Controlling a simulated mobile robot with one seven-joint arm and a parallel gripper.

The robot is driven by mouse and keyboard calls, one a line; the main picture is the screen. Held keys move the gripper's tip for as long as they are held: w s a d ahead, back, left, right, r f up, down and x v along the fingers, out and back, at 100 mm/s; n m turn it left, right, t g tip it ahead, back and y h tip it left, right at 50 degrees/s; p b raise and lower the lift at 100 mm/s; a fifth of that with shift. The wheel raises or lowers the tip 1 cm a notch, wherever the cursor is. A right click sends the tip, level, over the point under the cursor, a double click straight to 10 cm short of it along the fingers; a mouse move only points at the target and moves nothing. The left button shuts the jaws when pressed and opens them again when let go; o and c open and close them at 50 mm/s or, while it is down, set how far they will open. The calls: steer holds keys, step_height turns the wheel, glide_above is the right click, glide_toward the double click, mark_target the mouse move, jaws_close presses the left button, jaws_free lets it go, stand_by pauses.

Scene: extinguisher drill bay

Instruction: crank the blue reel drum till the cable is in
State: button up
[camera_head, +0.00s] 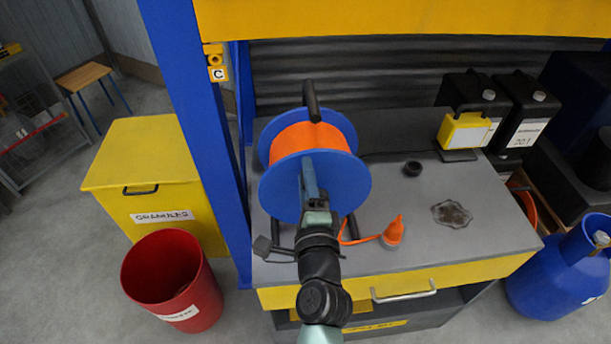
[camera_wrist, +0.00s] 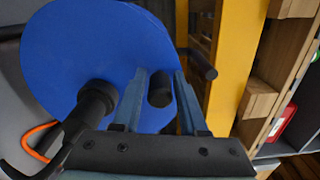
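The blue reel drum (camera_head: 337,180) stands on the grey bench, wound with orange cable (camera_head: 308,138). Its blue disc (camera_wrist: 100,45) fills much of the wrist view. A short length of cable runs across the bench to an orange plug (camera_head: 393,233). My gripper (camera_head: 311,180) is in front of the drum's near disc. In the wrist view its fingers (camera_wrist: 162,90) stand apart on either side of a black crank knob (camera_wrist: 160,88); I cannot tell whether both press on it. A black cylinder (camera_wrist: 92,105) stands before the disc. My gripper hides part of the drum face.
A blue post (camera_head: 196,120) rises at left, beside a yellow bin (camera_head: 150,180) and red bucket (camera_head: 168,275). A blue cylinder (camera_head: 560,275) stands right.

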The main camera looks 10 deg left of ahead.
steer(key=shift+o, duration=1)
steer(key=shift+s, duration=0.1)
steer(key=b+v, duration=0.3)
steer(key=v, duration=0.9)
steer(key=shift+s+d, duration=0.15)
steer(key=shift+s, duration=0.2)
